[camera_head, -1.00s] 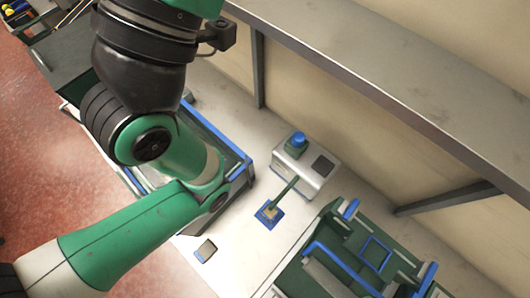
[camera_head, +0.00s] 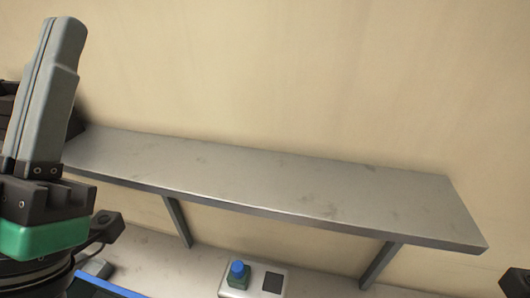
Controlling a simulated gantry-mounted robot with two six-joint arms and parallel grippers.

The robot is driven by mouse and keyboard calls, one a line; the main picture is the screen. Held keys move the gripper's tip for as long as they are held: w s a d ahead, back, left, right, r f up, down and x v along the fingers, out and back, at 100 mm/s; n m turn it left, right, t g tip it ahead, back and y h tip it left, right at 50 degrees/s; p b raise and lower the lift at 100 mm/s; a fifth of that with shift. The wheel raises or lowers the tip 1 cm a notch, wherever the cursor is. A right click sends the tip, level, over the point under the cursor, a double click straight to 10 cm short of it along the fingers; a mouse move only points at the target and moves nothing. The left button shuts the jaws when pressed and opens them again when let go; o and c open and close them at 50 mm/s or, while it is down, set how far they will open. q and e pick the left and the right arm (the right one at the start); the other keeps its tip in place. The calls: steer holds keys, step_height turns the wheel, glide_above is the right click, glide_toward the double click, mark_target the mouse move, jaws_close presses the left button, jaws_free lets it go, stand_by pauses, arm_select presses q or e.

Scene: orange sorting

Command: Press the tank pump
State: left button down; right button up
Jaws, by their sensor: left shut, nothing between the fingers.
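A white box with a blue knob (camera_head: 238,268) on top stands on the bench at the bottom middle of the head view. It looks like the tank pump. A dark square panel is beside the knob, and the box's lower part is cut off by the picture edge. My left gripper (camera_head: 64,30) is at the left, its grey fingers shut and empty, pointing up. It is well apart from the knob, to its left and higher in the picture. My right gripper cannot be made out.
A long grey metal shelf (camera_head: 270,186) on brackets spans the wall above the bench, between the raised left gripper and the box in the picture. Its top is bare. A blue-edged container (camera_head: 105,284) shows at the lower left.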

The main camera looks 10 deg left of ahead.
arm_select(q)
step_height(320, 180, up, 11)
steer(key=p, duration=0.8)
steer(key=shift+r+p, duration=0.2)
steer(key=shift+p, duration=0.15)
arm_select(e)
step_height(320, 180, up, 11)
steer(key=shift+r, duration=0.2)
steer(key=shift+h, duration=0.3)
